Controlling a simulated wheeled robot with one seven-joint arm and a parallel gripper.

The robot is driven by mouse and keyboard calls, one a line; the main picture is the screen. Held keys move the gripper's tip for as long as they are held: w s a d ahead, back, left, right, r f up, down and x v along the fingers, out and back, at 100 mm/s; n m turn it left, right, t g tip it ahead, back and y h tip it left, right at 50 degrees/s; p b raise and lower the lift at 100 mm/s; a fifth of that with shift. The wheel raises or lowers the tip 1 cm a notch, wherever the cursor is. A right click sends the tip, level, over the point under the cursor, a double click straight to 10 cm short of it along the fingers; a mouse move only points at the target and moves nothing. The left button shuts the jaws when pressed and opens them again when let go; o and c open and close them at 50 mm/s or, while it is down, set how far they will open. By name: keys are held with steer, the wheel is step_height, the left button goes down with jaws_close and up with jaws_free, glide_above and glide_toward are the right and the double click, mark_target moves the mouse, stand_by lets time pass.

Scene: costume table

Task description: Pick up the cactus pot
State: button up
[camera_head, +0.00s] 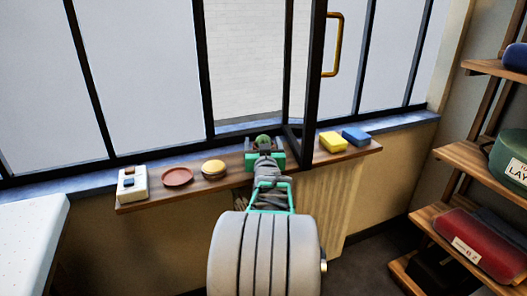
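The cactus pot (264,140) shows only as a small round green top at the middle of the wooden shelf under the window. Its lower part is hidden behind my gripper. My gripper (264,152) reaches over the shelf at the cactus, with a dark finger part on either side of the green top. Whether the fingers touch the pot or are apart from it cannot be seen.
On the wooden shelf (225,182), left of my gripper, are a white box-like item (132,184), a reddish saucer (177,176) and a yellow-brown round item (214,167). Yellow (332,141) and blue (356,136) blocks lie right. An open window frame (304,90) stands close right.

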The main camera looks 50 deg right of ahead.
steer(key=c, duration=1.3)
steer(key=shift+c, duration=0.4)
steer(key=shift+r, duration=0.15)
